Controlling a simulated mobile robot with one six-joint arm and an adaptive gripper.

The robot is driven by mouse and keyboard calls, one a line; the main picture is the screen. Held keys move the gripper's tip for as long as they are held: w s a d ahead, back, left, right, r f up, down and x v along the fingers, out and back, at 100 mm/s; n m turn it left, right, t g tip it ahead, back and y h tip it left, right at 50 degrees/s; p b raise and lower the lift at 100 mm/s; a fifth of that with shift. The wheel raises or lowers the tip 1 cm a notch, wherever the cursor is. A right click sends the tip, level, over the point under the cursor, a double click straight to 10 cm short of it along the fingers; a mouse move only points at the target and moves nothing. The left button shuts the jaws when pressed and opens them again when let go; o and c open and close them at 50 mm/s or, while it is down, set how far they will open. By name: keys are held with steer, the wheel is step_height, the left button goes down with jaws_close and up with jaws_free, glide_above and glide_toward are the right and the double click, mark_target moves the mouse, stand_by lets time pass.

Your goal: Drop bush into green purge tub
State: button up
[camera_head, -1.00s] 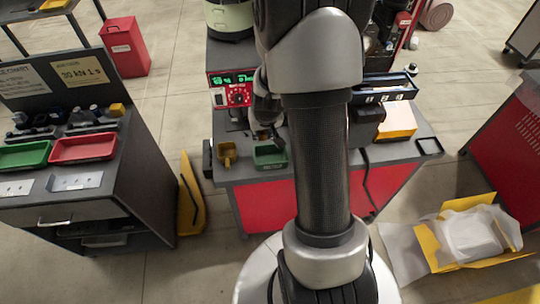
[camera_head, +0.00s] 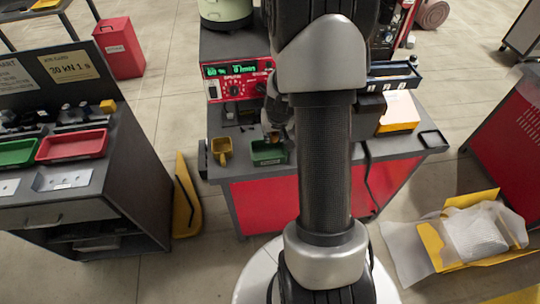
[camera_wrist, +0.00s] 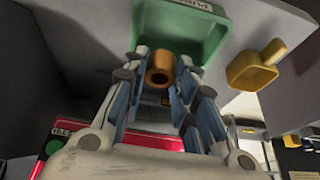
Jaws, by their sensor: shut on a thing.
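The green purge tub (camera_head: 268,153) sits near the front edge of the bench. In the wrist view it fills the top middle (camera_wrist: 182,38), with its label partly cut off. My gripper (camera_head: 273,133) is just above the tub's back side in the head view, its tips small and dark there. In the wrist view my gripper (camera_wrist: 162,66) is shut on a copper-brown ring-shaped bush (camera_wrist: 161,61), its hole facing the camera. The bush overlaps the tub's opening in that view; its exact height above the tub cannot be told.
A yellow scoop (camera_head: 222,149) stands left of the tub. A red instrument with a green display (camera_head: 237,82) is behind. An orange-and-white box (camera_head: 398,114) is on the right. The left cart holds another green tray (camera_head: 18,152) and a red tray (camera_head: 73,145).

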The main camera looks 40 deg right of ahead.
steer(key=o, duration=1.2)
steer(key=shift+r, duration=0.1)
steer(key=v, duration=1.2)
